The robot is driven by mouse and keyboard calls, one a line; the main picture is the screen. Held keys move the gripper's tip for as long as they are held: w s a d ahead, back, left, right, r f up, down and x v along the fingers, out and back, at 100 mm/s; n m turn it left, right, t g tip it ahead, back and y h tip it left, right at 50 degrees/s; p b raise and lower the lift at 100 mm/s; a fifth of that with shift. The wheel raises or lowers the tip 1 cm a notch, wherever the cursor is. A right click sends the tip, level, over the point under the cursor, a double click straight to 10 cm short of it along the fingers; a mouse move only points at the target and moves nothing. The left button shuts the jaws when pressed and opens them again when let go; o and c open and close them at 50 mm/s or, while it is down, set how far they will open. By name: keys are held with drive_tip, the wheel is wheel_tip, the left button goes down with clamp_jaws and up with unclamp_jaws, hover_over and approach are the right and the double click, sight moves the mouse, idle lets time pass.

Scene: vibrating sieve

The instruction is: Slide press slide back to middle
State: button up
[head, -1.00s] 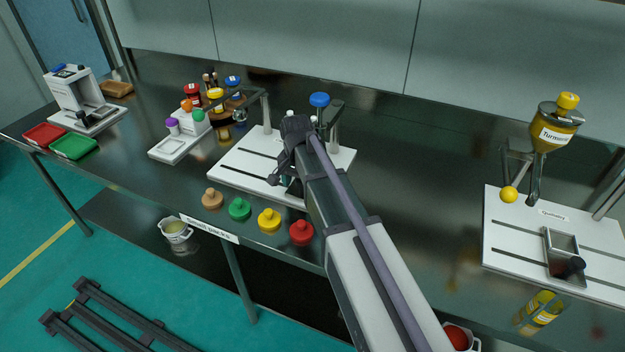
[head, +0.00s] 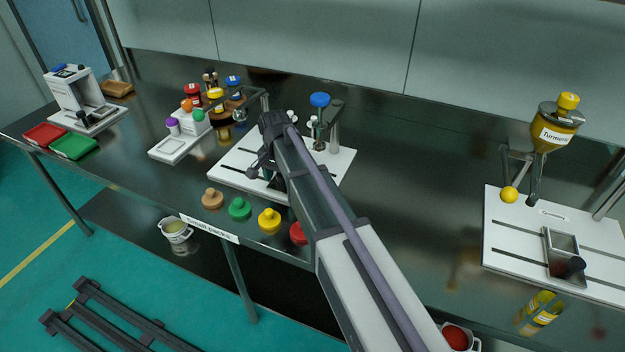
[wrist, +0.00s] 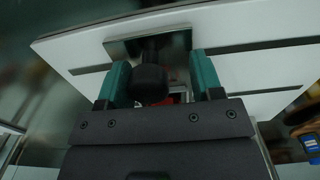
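The slide press has a white base plate (head: 338,160) with dark slots and a blue knob (head: 320,100) on its upright. My arm covers much of the plate in the head view, hiding the slide and the fingertips. In the wrist view, the metal slide (wrist: 118,46) lies on the white plate, with a dark handle (wrist: 150,84) projecting towards me. My gripper (wrist: 161,82) has its two teal fingers apart, one on each side of the handle. The handle is close to the left finger, and a gap shows on the right.
Brown, green, yellow and red knobbed pieces (head: 269,221) line the table's front edge. Left of the press stands a rack with coloured knobs (head: 216,98). A second press plate (head: 500,240) with a turmeric hopper (head: 556,125) stands at right. The table between is clear.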

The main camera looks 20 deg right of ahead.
drive_tip(key=shift+w+a, duration=1.7)
drive_tip(key=shift+a, duration=0.25)
drive_tip(key=shift+s, duration=0.1)
drive_tip(key=o, duration=0.8)
drive_tip(key=shift+c, duration=0.2)
wheel_tip(320, 180, up, 9)
drive_tip(key=p, duration=0.9)
